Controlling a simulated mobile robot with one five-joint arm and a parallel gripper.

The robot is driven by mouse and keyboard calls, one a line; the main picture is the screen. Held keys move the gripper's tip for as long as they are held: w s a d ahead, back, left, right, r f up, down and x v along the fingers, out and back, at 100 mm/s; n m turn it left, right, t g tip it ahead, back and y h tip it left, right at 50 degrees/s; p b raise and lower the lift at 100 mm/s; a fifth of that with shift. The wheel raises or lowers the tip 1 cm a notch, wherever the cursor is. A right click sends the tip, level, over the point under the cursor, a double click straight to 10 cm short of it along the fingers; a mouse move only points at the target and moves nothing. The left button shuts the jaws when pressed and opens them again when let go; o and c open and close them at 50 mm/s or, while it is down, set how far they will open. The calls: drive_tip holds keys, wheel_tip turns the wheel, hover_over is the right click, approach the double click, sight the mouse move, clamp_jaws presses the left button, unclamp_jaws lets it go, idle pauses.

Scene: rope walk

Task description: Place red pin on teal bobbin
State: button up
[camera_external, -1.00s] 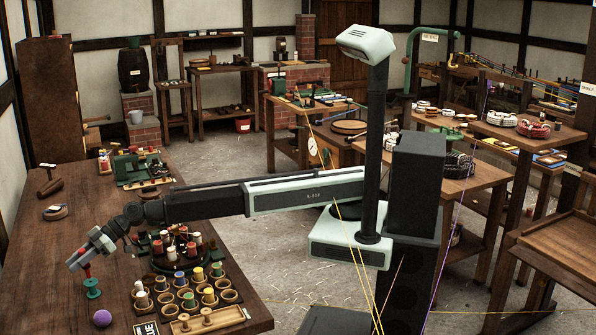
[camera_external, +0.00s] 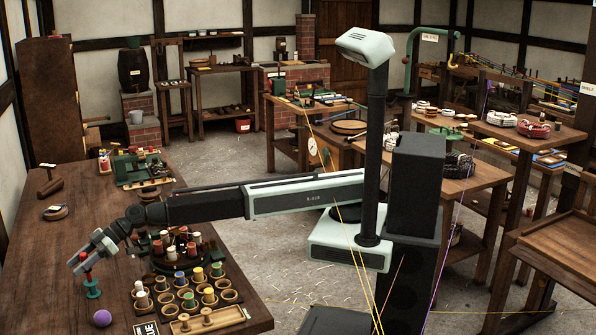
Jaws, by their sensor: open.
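The teal bobbin (camera_external: 92,290) stands upright on the wooden bench at the lower left. The red pin (camera_external: 87,276) is upright at the top of the bobbin, its lower end meeting it; how deep it sits I cannot tell. My gripper (camera_external: 79,266) is open, with its fingers around the upper part of the pin, right above the bobbin. The fingers partly hide the pin's top.
A purple ball (camera_external: 102,318) lies just in front of the bobbin. To the right are a tray of cups with coloured spools (camera_external: 190,290) and a round rack of spools (camera_external: 160,262).

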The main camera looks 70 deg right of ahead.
drive_tip(key=p+v, duration=0.4)
drive_tip(key=v, duration=0.7)
drive_tip(key=shift+s+d+r, duration=0.1)
drive_tip(key=shift+s+r, duration=0.05)
drive_tip(key=s+d+f+m+g+h+p, duration=0.1)
drive_tip(key=d+m+h+p, duration=0.3)
drive_tip(key=d, duration=1.7)
drive_tip(key=s+d+f+m+g+h+p, duration=0.15)
drive_tip(key=d+h+p, duration=0.3)
drive_tip(key=d, duration=1.65)
drive_tip(key=s+d+f+m+g+h+b, duration=0.3)
drive_tip(key=s+d+f+m+b, duration=0.2)
drive_tip(key=s+d, duration=0.5)
drive_tip(key=d+f+m, duration=0.2)
drive_tip(key=d+f, duration=0.1)
drive_tip(key=shift+f+g+h, duration=0.35)
drive_tip(key=shift+s+d, duration=0.15)
